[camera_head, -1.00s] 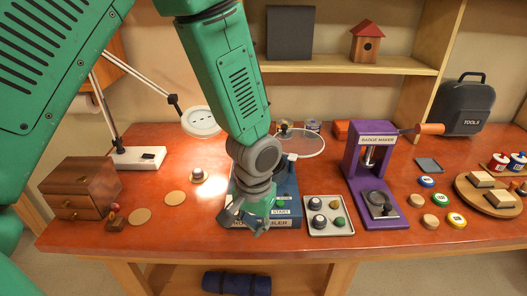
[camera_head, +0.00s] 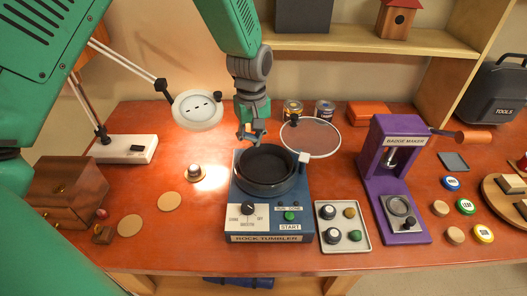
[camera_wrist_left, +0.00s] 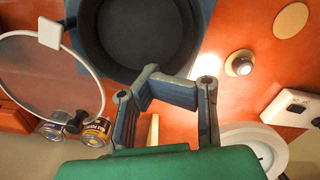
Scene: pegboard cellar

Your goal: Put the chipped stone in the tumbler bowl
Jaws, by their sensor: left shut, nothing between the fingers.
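The tumbler bowl (camera_head: 266,190) is black, round and open, set in the blue rock tumbler (camera_head: 240,235); it also shows at the top of the left wrist view (camera_wrist_left: 98,50). My left gripper (camera_head: 250,138) is shut and empty, above the bowl's back edge; its fingers also show in the left wrist view (camera_wrist_left: 170,88). Several small stones lie in the pale tray (camera_head: 345,245) right of the tumbler. I cannot make out which stone is chipped. My right gripper is out of view.
The clear round lid (camera_head: 312,139) stands behind the bowl, with tins (camera_head: 292,109) behind it. The lamp head (camera_head: 198,110) is at the back left. The purple badge maker (camera_head: 398,185) is right of the tray.

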